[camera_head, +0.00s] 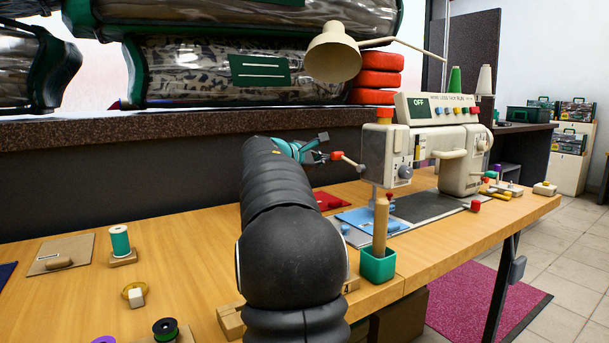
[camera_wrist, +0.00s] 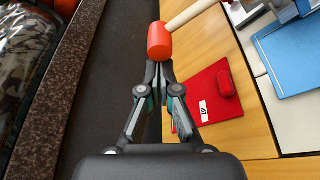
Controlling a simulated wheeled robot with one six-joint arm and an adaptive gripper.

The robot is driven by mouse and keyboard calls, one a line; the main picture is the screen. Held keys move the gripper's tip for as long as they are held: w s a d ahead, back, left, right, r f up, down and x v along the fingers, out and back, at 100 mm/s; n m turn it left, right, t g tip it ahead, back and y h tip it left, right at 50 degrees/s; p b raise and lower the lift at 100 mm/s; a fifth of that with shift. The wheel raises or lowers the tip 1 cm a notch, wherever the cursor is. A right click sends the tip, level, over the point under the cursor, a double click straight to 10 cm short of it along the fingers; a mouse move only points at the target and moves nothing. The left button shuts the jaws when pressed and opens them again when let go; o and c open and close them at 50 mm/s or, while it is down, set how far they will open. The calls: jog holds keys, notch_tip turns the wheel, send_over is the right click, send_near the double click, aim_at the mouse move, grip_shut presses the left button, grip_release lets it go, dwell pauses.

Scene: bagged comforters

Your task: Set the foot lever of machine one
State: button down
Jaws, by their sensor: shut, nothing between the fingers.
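The cream sewing machine (camera_head: 386,153) stands on the wooden table, with a display (camera_head: 421,107) reading OFF. A cream lever with a red knob (camera_head: 337,155) sticks out from its left side, tilted up toward the knob. In the wrist view the red knob (camera_wrist: 159,43) is just beyond my fingertips, and its cream rod (camera_wrist: 190,14) runs to the upper right. My gripper (camera_head: 318,157) is shut and empty, with its tips (camera_wrist: 157,70) at the knob. I cannot tell whether they touch it. The machine's number is not clear to me.
A dark wall and speckled ledge (camera_wrist: 40,93) run close on the left of my gripper. A red mat (camera_wrist: 215,100) and a blue sheet (camera_wrist: 290,55) lie on the table. A green pot (camera_head: 378,265) with a wooden stick stands at the front edge. A lamp (camera_head: 333,55) hangs above.

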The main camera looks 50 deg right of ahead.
jog(key=shift+s+a+r+m+t+h+b, duration=0.1)
jog(key=shift+s+r+m+h+b, duration=0.15)
jog(key=shift+r+m+b, duration=0.4)
jog(key=shift+s+r+m+t+h+b, duration=0.15)
jog(key=shift+s+r+m+b, duration=0.25)
jog(key=shift+r, duration=0.5)
jog(key=shift+s+a+r+m+t+h+b, duration=0.1)
jog(key=shift+r+m+h+b, duration=0.1)
jog(key=shift+r+m+b, duration=0.4)
jog(key=shift+r, duration=0.15)
jog(key=shift+w, duration=0.1)
jog(key=w+a, duration=0.3)
jog(key=a, duration=0.6)
jog(key=shift+p, duration=0.35)
